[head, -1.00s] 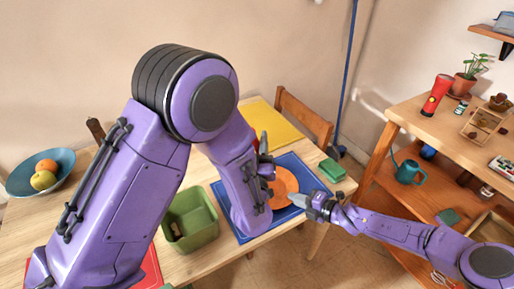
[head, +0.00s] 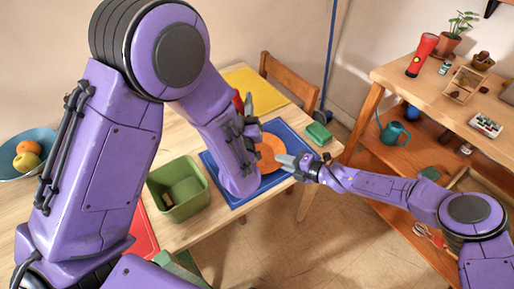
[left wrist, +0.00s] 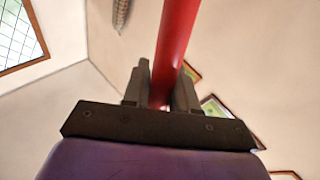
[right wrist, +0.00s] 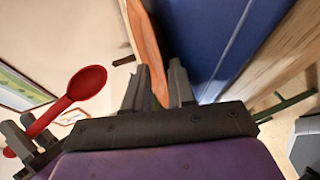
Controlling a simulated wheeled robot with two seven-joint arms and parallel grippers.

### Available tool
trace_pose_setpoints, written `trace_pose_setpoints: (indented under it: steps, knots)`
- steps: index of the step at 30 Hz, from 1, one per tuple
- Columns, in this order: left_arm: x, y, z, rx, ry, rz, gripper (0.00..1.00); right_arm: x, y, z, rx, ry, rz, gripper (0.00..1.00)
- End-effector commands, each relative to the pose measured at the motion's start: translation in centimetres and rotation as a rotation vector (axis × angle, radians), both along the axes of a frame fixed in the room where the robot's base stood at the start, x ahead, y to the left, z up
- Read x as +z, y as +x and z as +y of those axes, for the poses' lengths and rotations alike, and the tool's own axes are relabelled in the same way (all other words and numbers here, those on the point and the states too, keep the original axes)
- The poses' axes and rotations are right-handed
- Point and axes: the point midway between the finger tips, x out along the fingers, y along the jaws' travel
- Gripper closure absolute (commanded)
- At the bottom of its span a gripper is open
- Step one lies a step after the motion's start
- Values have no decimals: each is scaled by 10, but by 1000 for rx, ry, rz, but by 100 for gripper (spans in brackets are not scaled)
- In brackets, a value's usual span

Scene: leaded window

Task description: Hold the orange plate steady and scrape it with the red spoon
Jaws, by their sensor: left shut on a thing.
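The orange plate (head: 267,153) lies on the blue mat (head: 293,177), partly hidden by my left arm in the head view. My left gripper (head: 247,108) is shut on the red spoon (left wrist: 176,45), whose handle stands between the fingers in the left wrist view. The spoon's red bowl (right wrist: 86,82) shows beside my left fingers in the right wrist view. My right gripper (head: 281,160) is at the plate's right rim. In the right wrist view the plate (right wrist: 148,45) reaches between its parted fingers (right wrist: 160,82); I see no clear grip.
A green bin (head: 178,190) stands left of the mat and a green sponge-like block (head: 319,133) right of it. A yellow mat (head: 262,92) lies behind. A blue bowl of fruit (head: 25,150) is at far left. A wooden shelf (head: 440,100) stands right.

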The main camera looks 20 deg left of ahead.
Motion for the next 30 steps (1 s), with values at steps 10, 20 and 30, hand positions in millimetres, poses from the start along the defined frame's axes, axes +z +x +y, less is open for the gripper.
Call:
trace_pose_setpoints:
  steps: [10,20,30]
  knots:
    - [-1,0,0,0,0,0,100,-6,-3,-5,0,-9,8,67]
    - [0,0,0,0,0,0,100,23,-17,-70,-4,-3,4,67]
    - [0,0,0,1,0,-1,100,40,-27,-109,1,-1,1,67]
